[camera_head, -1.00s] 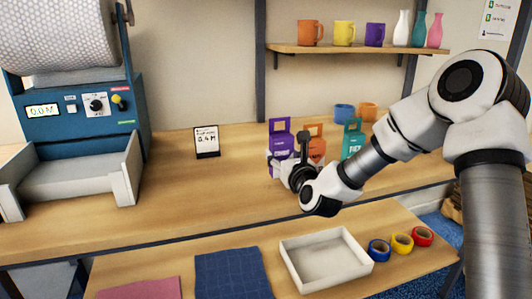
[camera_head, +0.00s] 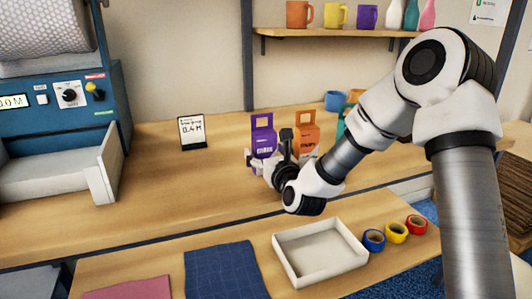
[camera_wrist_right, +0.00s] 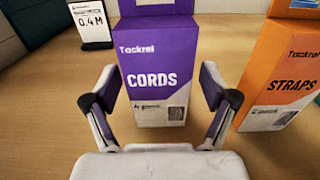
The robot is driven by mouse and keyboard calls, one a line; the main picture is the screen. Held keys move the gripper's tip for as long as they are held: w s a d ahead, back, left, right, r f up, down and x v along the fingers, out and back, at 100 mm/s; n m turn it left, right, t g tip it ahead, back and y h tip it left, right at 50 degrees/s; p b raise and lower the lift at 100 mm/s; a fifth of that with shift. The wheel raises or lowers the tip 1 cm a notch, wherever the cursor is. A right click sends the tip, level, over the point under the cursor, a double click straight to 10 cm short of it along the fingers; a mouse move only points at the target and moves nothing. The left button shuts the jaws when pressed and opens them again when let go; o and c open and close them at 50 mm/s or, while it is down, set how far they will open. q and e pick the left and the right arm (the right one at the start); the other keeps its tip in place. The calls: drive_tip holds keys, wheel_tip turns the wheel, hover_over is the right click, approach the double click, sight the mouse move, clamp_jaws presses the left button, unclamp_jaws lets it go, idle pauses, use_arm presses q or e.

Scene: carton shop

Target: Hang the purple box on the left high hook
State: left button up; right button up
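The purple box (camera_head: 262,138), printed "CORDS" with a handle loop on top, stands upright on the workbench. In the right wrist view the purple box (camera_wrist_right: 158,70) is straight ahead, its top cut off by the frame. My right gripper (camera_head: 266,160) is in front of its lower part. In the wrist view the right gripper (camera_wrist_right: 158,88) is open, one finger on each side of the box's front; I cannot tell whether they touch it. My left gripper is not in view. No hook shows in these frames.
An orange "STRAPS" box (camera_head: 306,128) stands close on the right, and a teal box (camera_head: 341,128) is partly behind my arm. A sign card (camera_head: 193,131) stands to the left. A white tray (camera_head: 318,281) and tape rolls (camera_head: 396,232) lie on the lower front surface.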

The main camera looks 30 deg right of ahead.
drive_tip(key=shift+r, duration=0.1)
drive_tip(key=shift+s+a+p, duration=0.1)
drive_tip(key=shift+s+p, duration=0.05)
drive_tip(key=shift+p, duration=0.2)
drive_tip(key=v, duration=0.7)
drive_tip(key=shift+s+a, duration=0.1)
drive_tip(key=shift+s, duration=0.15)
